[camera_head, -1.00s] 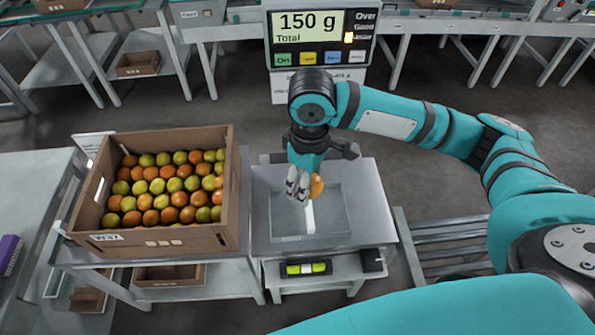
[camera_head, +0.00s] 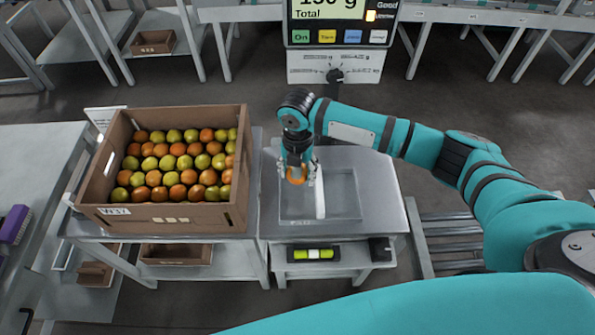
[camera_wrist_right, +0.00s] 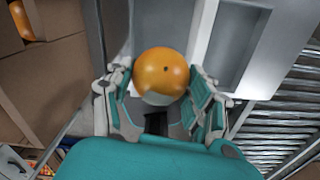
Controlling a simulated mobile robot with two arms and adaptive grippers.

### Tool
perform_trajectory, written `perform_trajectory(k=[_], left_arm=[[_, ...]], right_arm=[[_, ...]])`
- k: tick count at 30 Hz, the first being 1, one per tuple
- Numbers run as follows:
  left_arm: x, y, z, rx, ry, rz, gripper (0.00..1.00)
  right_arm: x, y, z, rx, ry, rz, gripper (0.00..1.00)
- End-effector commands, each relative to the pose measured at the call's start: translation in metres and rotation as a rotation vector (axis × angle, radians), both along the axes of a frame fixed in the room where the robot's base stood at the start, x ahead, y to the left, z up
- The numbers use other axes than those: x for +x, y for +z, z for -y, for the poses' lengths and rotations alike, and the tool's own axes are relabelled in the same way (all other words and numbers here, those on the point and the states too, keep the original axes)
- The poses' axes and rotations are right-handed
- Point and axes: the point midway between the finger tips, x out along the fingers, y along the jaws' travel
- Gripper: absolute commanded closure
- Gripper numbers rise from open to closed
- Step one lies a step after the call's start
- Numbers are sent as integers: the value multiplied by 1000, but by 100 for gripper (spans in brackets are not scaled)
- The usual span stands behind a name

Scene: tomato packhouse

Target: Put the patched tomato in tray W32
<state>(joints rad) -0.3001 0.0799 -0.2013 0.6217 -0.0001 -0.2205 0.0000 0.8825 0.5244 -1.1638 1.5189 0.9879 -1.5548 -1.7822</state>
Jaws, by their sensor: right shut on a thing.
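My right gripper (camera_head: 297,175) is shut on an orange tomato (camera_head: 296,174) and holds it above the left part of the grey metal pan (camera_head: 345,208). In the right wrist view the tomato (camera_wrist_right: 163,70) sits between the fingers of the gripper (camera_wrist_right: 165,108). It has a small dark spot and a pale grey area on its lower side. A brown cardboard tray (camera_head: 172,214) full of orange and yellow-green tomatoes stands left of the pan. Its label appears to read W37. I see no label W32. My left gripper is out of view.
A scale display (camera_head: 340,22) stands behind the pan, its top cut off. A green-yellow level (camera_head: 313,254) is on the shelf below. A roller rack (camera_head: 450,245) stands right.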

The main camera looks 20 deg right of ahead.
Motion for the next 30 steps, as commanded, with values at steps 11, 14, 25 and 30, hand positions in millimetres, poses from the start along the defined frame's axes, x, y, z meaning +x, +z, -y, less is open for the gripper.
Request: perform_trajectory(k=[11, 14, 25, 30], left_arm=[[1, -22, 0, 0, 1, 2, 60], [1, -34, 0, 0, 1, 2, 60], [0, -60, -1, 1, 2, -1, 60], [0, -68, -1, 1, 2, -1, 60]], right_arm=[[1, -21, 0, 0, 27, 1, 61], [1, -31, 0, 0, 27, 1, 61], [0, -70, 0, 0, 26, -1, 61], [0, -87, 0, -1, 26, -2, 61]])
